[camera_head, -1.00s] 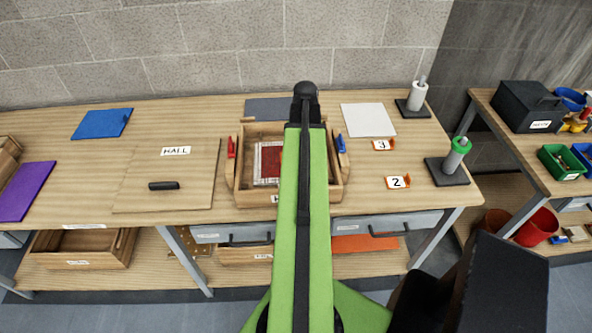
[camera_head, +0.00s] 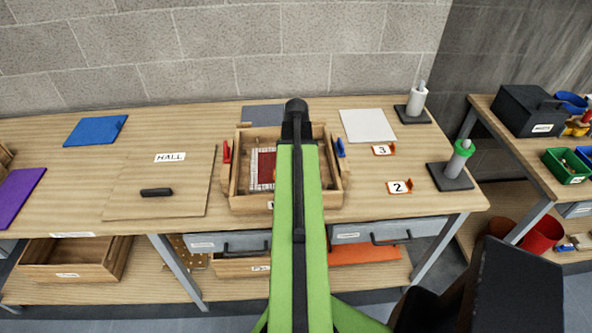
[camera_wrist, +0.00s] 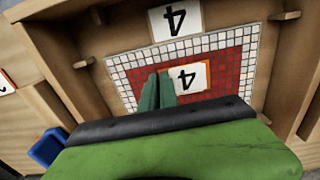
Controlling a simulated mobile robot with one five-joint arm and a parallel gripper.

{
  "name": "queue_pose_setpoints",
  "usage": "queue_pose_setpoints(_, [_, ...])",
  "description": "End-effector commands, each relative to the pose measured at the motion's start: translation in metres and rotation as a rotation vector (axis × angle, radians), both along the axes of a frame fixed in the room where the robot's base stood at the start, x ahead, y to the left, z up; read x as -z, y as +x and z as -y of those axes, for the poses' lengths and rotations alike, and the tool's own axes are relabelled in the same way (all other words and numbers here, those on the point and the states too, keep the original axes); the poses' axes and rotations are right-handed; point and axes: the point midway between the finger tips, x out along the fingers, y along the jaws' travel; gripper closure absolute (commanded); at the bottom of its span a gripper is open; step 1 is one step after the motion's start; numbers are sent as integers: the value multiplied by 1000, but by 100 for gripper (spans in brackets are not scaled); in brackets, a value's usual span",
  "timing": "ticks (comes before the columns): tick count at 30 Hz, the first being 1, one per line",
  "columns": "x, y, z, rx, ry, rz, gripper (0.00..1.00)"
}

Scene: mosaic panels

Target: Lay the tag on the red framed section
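A red mosaic section (camera_head: 266,164) with a white tile border lies in a wooden box on the bench, partly hidden by my green arm. It also shows in the wrist view (camera_wrist: 222,92). A white tag marked 4 (camera_wrist: 189,77), with an orange edge, is over the red area. My gripper (camera_wrist: 157,90) has its two green fingers close together at the tag's left end and appears shut on it, though the grip itself is hidden. I cannot tell whether the tag touches the tiles. In the head view my arm hides the gripper.
The wooden box (camera_head: 233,195) has raised walls, with a red handle (camera_head: 227,152) on the left and a blue one (camera_head: 341,147) on the right. A label 4 (camera_wrist: 175,19) is beside the mosaic. Tags 3 (camera_head: 383,150) and 2 (camera_head: 399,187) lie right of the box.

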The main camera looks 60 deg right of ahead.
Motion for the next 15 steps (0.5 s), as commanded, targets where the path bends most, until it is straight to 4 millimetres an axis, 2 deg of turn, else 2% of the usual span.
queue_pose_setpoints(1, [1, 0, 0, 0, 0, 0, 93])
queue_pose_setpoints(6, [1, 0, 0, 0, 0, 0, 74])
queue_pose_setpoints(15, [-1, 1, -1, -1, 0, 0, 74])
